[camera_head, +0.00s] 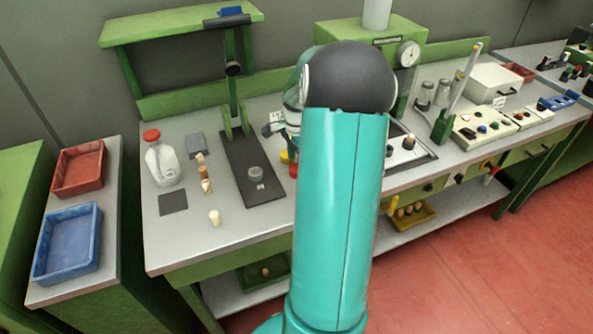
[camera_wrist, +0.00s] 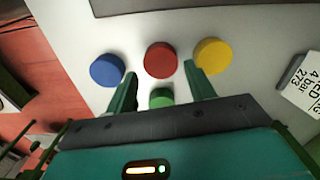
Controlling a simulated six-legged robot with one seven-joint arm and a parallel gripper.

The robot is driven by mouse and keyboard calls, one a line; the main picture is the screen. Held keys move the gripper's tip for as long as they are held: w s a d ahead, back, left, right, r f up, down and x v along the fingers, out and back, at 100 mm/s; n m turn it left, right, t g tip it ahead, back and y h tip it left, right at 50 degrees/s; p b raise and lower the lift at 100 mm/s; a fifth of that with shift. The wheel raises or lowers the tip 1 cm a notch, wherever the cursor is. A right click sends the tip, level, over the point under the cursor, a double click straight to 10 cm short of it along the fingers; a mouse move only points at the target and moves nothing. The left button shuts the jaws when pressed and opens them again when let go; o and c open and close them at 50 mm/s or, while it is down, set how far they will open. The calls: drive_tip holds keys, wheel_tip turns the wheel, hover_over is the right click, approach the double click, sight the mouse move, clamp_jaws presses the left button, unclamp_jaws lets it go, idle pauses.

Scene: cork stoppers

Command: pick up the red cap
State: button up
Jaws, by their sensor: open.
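In the wrist view the red cap (camera_wrist: 160,59) is a round disc on the pale table top. A blue cap (camera_wrist: 107,70) lies left of it, a yellow cap (camera_wrist: 211,56) right of it, and a green cap (camera_wrist: 161,97) nearer to me, between the fingers. My gripper (camera_wrist: 161,76) is open, its two green fingers pointing towards the red cap with nothing held. In the head view the red cap (camera_head: 293,170) and the yellow cap (camera_head: 285,157) show partly beside my arm, which hides the other caps. My gripper (camera_head: 271,129) shows partly there, left of my arm.
A dark press base (camera_head: 265,205) with a tall column stands left of the caps. A white bottle (camera_head: 163,165) with a red lid, corks (camera_head: 215,217) and a dark pad (camera_head: 173,202) lie farther left. A printed card (camera_wrist: 301,84) lies right of the caps.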

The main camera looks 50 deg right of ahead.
wheel_tip(320, 180, down, 3)
drive_tip(key=shift+r, duration=0.1)
drive_tip(key=c, duration=0.7)
drive_tip(key=shift+r, duration=0.15)
